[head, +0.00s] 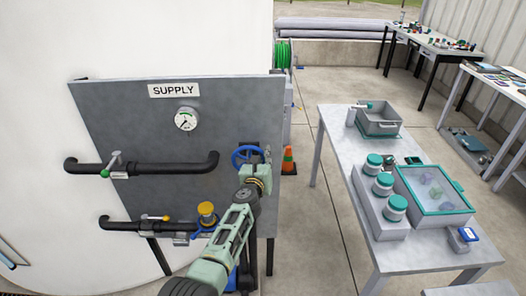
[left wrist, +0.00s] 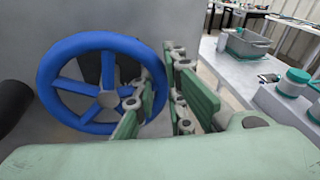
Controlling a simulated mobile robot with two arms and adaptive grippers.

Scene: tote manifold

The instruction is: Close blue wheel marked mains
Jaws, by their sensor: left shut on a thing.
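A blue wheel (head: 247,156) with several spokes is mounted at the right side of the grey supply panel. In the left wrist view the blue wheel (left wrist: 101,83) fills the left half, seen nearly face-on. My left gripper (head: 256,172) is at the wheel's lower right in the head view. Its green fingers (left wrist: 158,106) are shut on the right side of the rim, hiding part of it. No mark reading mains is legible. My right gripper is not in view.
The grey panel (head: 120,96) carries a gauge (head: 187,119), black pipes (head: 170,167) and a yellow knob (head: 206,209) with blue beneath. A table (head: 345,150) with jars and bins stands right. An orange cone (head: 288,160) stands behind the panel. Floor between is clear.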

